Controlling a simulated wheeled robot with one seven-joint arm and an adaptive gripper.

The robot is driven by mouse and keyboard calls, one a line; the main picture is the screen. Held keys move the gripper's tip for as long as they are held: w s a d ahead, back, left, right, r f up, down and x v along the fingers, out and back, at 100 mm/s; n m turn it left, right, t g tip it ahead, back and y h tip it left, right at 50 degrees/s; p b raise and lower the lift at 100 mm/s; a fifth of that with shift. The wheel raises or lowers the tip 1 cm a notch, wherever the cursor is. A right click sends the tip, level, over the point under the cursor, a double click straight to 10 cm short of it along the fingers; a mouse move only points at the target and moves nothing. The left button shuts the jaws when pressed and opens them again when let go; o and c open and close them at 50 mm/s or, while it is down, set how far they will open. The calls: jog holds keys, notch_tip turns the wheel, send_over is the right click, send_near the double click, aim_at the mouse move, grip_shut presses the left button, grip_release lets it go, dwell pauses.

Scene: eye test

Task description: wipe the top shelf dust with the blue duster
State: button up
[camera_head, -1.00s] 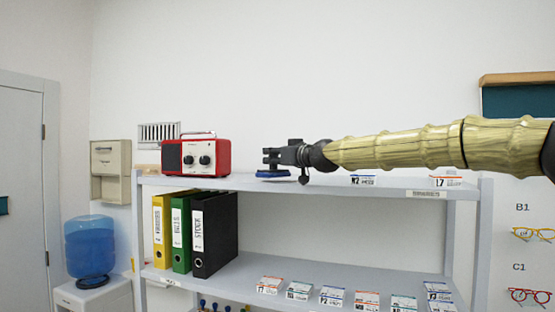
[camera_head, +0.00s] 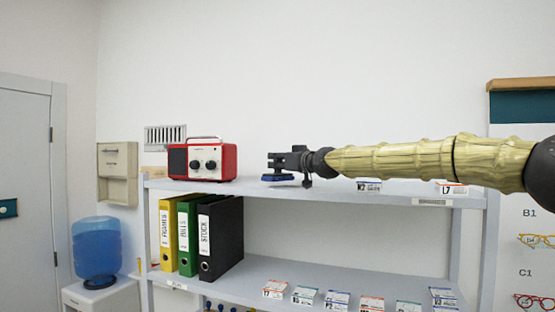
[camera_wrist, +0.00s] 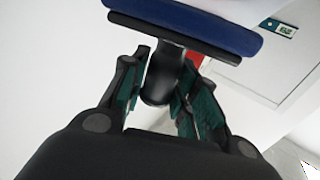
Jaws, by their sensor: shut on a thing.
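The blue duster (camera_head: 277,178) has a flat blue pad under a dark mount. It is low over the top shelf (camera_head: 330,192), right of the radio; I cannot tell whether the pad touches the surface. My gripper (camera_head: 281,162) is shut on the duster's dark handle. In the wrist view the blue pad of the duster (camera_wrist: 190,22) spans the top, and the fingers of my gripper (camera_wrist: 168,72) close on its black handle from both sides. No dust can be made out on the shelf.
A red radio (camera_head: 202,160) stands at the shelf's left end. Small boxes, N2 (camera_head: 369,185) and L7 (camera_head: 450,188), are on its right part, below my arm. Binders (camera_head: 220,238) and several small boxes are on the lower shelf. A water cooler (camera_head: 96,250) stands left.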

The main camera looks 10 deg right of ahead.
jog(key=shift+w+d+f, duration=0.25)
jog(key=shift+f, duration=0.1)
jog(key=shift+w+d+r+p, duration=0.15)
jog(key=shift+w+d+p, duration=0.1)
jog(key=shift+p, duration=0.3)
jog(key=shift+w+d+f+p, duration=0.1)
jog(key=shift+w+d+p, duration=0.3)
jog(key=shift+w, duration=0.15)
jog(key=shift+w+d+f+p, duration=0.1)
jog(key=shift+w+d+p, duration=0.2)
jog(key=shift+w, duration=0.2)
jog(key=shift+w+d+r+p, duration=0.2)
jog(key=shift+w+p, duration=0.15)
jog(key=shift+p, duration=0.15)
jog(key=shift+w+d+f+p, duration=0.1)
jog(key=shift+w+d+p, duration=0.3)
jog(key=shift+w, duration=0.2)
jog(key=shift+w+d+f+p, duration=0.1)
jog(key=shift+w+d+p, duration=0.25)
jog(key=shift+w, duration=0.2)
jog(key=shift+r, duration=0.2)
